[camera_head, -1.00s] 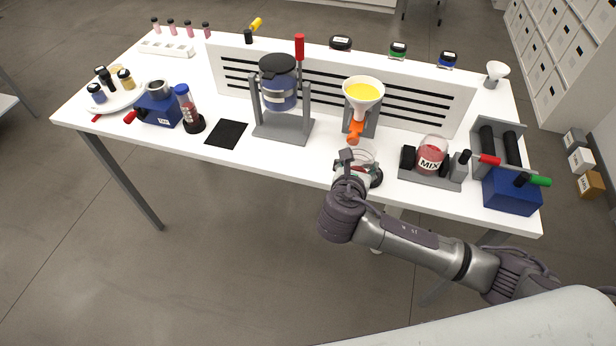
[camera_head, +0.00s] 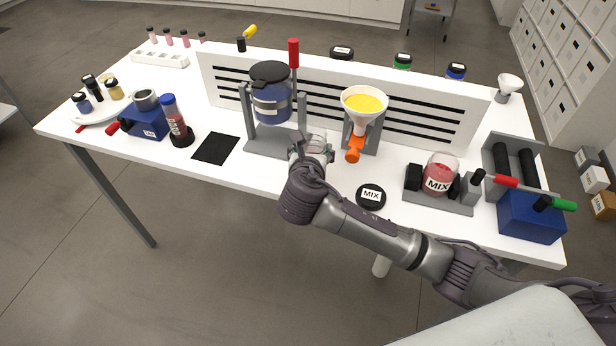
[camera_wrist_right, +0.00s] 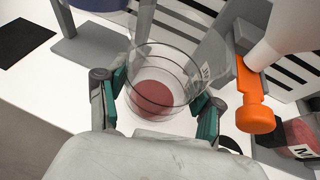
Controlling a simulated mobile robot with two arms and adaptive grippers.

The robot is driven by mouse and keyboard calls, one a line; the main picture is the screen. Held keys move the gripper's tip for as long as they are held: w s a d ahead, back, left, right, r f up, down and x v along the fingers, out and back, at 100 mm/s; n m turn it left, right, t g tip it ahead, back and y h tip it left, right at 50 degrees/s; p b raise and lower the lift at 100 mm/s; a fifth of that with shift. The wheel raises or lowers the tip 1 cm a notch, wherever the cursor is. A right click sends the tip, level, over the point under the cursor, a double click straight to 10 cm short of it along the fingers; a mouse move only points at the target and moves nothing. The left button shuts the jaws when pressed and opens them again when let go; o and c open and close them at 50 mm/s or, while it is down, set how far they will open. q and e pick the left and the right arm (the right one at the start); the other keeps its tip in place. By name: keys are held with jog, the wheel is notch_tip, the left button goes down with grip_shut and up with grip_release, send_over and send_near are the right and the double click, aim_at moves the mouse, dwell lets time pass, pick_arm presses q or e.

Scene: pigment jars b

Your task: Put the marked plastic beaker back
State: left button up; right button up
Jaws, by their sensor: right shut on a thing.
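My right gripper (camera_head: 309,158) is shut on a clear plastic beaker (camera_head: 317,143), holding it between the blue jar's grey stand and the funnel. In the right wrist view the beaker (camera_wrist_right: 163,66) stands between two teal-padded fingers (camera_wrist_right: 160,102). It has dark rings and part of a white label, and reddish colour shows at its bottom. I cannot tell whether it touches the table. A round black coaster marked MIX (camera_head: 371,196) lies bare on the table to the right of the gripper. My left gripper is not in view.
The stand with the blue jar (camera_head: 271,105) is left of the beaker. The funnel of yellow powder (camera_head: 364,102) with an orange valve (camera_head: 355,150) is close on its right. A jar marked MIX (camera_head: 439,175) lies on rollers. A black square mat (camera_head: 215,148) is bare.

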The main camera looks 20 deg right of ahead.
jog(key=f, duration=0.1)
jog(key=s+f, duration=0.1)
jog(key=shift+a+f, duration=0.2)
jog(key=shift+f, duration=0.1)
jog(key=shift+s+f, duration=0.1)
jog(key=shift+f, duration=0.55)
notch_tip(320, 180, down, 3)
jog(key=shift+f, duration=0.2)
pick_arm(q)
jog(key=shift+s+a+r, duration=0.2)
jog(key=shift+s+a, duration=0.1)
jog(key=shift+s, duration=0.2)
pick_arm(e)
jog(key=shift+f, duration=0.2)
jog(key=o, duration=1.1)
jog(key=shift+r, duration=0.15)
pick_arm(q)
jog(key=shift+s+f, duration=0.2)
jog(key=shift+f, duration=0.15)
pick_arm(e)
jog(key=v, duration=1.1)
jog(key=shift+s+a+r, duration=0.1)
jog(key=shift+s+a, duration=0.1)
jog(key=shift+s, duration=0.15)
